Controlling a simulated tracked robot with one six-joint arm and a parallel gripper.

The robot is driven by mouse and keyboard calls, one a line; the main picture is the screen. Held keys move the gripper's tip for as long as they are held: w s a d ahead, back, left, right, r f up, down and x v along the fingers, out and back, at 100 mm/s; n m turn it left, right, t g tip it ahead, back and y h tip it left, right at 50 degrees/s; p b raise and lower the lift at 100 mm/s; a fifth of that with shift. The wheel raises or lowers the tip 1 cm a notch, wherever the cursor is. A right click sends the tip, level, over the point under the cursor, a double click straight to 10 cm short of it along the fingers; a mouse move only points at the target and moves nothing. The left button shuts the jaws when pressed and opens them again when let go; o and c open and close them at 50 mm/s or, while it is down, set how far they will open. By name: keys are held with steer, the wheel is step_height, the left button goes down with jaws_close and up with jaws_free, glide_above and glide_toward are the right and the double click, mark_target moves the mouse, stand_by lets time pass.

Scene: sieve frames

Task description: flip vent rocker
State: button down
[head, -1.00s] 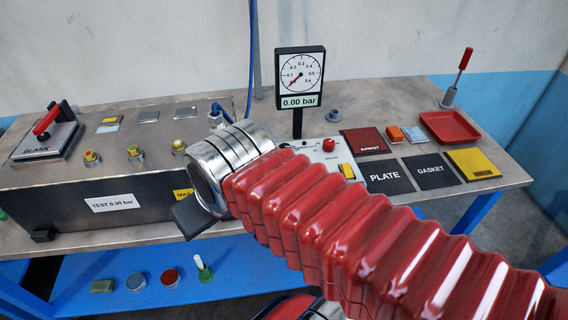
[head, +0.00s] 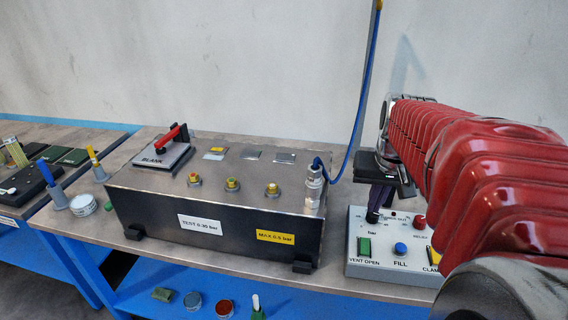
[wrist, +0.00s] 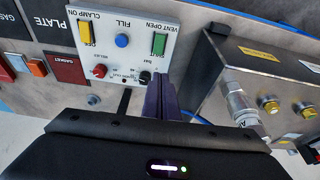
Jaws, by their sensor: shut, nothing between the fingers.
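The vent rocker is a green switch (head: 364,247) above the words VENT OPEN, at the left of the white control panel (head: 390,267). In the wrist view the rocker (wrist: 159,44) shows upside down near the top, just beyond the fingertips. My gripper (head: 377,206) is shut and empty, its purple fingers pointing down over the back left of the panel. The gripper (wrist: 160,80) also shows in the wrist view, close to a black knob (wrist: 145,77). I cannot tell whether the fingers touch the panel.
A blue FILL button (head: 400,249) and a yellow CLAMP rocker (head: 433,256) sit right of the vent rocker. A red knob (head: 419,221) stands behind them. A dark test box (head: 215,225) with a metal fitting (head: 315,185) and blue hose (head: 357,120) stands left.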

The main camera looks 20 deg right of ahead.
steer(key=shift+s+d, duration=0.1)
steer(key=shift+d, duration=0.75)
steer(key=shift+a, duration=0.1)
steer(key=shift+s+a+r, duration=0.2)
steer(key=shift+s+a, duration=0.15)
steer(key=shift+s, duration=0.25)
steer(key=shift+r, duration=0.1)
